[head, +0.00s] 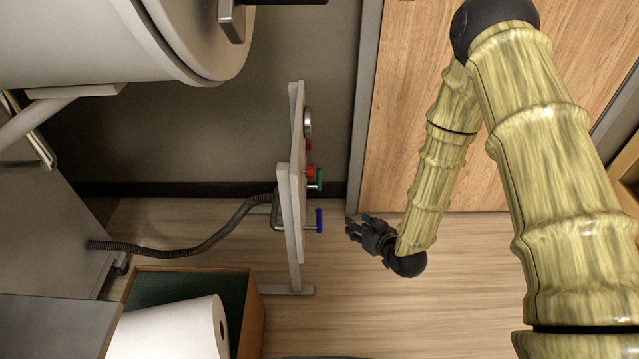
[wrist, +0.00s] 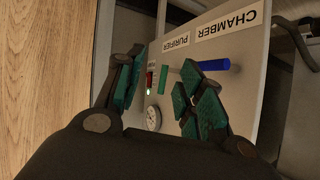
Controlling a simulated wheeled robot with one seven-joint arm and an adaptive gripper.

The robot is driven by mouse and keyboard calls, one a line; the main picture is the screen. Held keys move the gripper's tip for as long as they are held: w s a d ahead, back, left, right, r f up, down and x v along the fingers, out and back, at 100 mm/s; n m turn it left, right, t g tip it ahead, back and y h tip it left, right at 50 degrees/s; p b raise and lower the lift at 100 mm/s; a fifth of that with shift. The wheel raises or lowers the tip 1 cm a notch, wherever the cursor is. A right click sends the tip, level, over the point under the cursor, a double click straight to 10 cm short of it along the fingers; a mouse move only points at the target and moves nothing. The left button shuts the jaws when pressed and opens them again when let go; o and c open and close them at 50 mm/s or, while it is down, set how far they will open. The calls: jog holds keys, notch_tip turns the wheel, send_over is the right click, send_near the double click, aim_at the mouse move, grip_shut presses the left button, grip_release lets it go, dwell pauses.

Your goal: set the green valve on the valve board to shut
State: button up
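The valve board (head: 297,185) stands upright and shows nearly edge-on in the head view; its pale face (wrist: 245,75) fills the middle of the wrist view. The green valve (head: 319,181) has a short bar handle on the board's right side, above the blue one. In the wrist view the green handle (wrist: 163,80) runs roughly up and down the picture, between my fingers. My gripper (head: 358,226) is open and empty, right of the board and apart from it, lower in the picture than the green valve. I cannot tell the handle's exact angle on the board.
A blue valve handle (head: 319,221) sits near the green one. Red parts (head: 309,171) and a round gauge (wrist: 153,117) are also on the board. PURIFIER and CHAMBER labels (wrist: 227,21) appear upside down. A box with a white roll (head: 175,330) stands lower left.

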aim_at(321, 172)
jog(key=w+a+r+n+t+y+b, duration=0.1)
jog(key=w+a+b, duration=0.2)
jog(key=w+b, duration=0.2)
jog(key=w+a+t+y+b, duration=0.1)
jog(key=w+a+y+b, duration=0.1)
jog(key=w+a+b, duration=0.2)
jog(key=w+a+r+n+t+y+b, duration=0.1)
jog(key=w+a+t+b, duration=0.1)
jog(key=w+b, duration=0.4)
jog(key=shift+w+a+r+n+y, duration=0.1)
jog(key=shift+w+a, duration=0.2)
jog(key=shift+w, duration=0.35)
jog(key=shift+w+a+r+n+y, duration=0.1)
jog(key=shift+w+a, duration=0.2)
jog(key=shift+w, duration=0.4)
jog(key=shift+w+a+r+n+y, duration=0.1)
jog(key=shift+w+a, duration=0.2)
jog(key=shift+w, duration=0.35)
jog(key=shift+w+a+r+b, duration=0.1)
jog(key=shift+w+a+b, duration=0.25)
jog(key=shift+w, duration=0.2)
grip_shut()
